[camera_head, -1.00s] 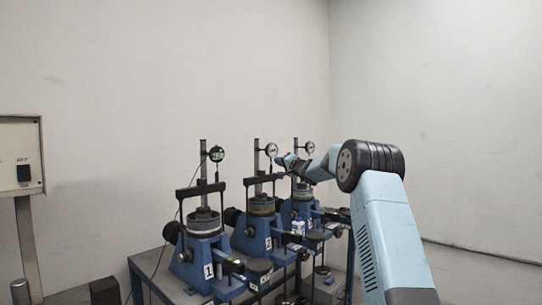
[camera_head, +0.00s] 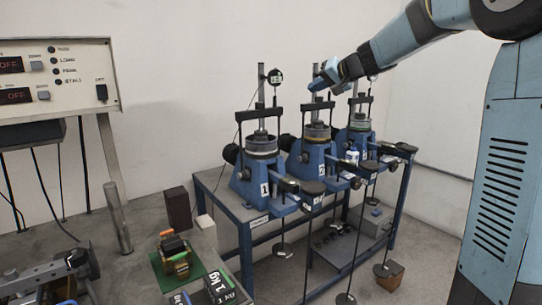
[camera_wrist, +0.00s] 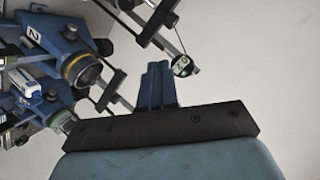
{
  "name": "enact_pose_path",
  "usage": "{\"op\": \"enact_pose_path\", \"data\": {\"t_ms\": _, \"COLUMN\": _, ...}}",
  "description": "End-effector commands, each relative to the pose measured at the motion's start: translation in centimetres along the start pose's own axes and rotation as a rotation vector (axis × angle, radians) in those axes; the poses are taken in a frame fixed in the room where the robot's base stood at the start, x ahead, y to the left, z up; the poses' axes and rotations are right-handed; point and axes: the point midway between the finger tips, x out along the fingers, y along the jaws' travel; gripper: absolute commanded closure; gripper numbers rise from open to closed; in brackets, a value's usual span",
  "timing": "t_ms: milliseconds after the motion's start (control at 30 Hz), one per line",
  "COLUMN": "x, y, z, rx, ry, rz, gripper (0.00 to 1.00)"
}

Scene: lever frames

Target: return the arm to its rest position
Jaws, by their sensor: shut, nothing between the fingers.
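My arm reaches in from the right in the head view. My gripper (camera_head: 318,85) is at its far end, in front of the upper parts of the lever frames and apart from the table. In the wrist view my gripper (camera_wrist: 157,70) has its blue fingers together with nothing between them. The blue lever frame marked 1 (camera_head: 258,175) stands at the left of the table, frame 2 (camera_head: 312,160) in the middle and a third frame (camera_head: 357,140) at the right. Frame 2 also shows in the wrist view (camera_wrist: 45,38). I cannot tell the exact gap between gripper and frames.
The blue-edged table (camera_head: 222,205) bears the frames; weights hang in front. A control panel (camera_head: 60,80) stands at the left.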

Motion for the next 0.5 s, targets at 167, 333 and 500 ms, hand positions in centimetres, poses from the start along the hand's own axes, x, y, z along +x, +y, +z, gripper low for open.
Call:
{"op": "enact_pose_path", "data": {"t_ms": 167, "x": -4.2, "y": -1.4, "z": 6.1, "rx": -0.050, "ry": -0.094, "rz": 0.090, "gripper": 1.00}}
{"op": "enact_pose_path", "data": {"t_ms": 333, "x": -8.3, "y": -1.5, "z": 11.8, "rx": -0.090, "ry": -0.173, "rz": 0.188, "gripper": 1.00}}
{"op": "enact_pose_path", "data": {"t_ms": 500, "x": -12.5, "y": -0.8, "z": 17.5, "rx": -0.123, "ry": -0.239, "rz": 0.293, "gripper": 1.00}}
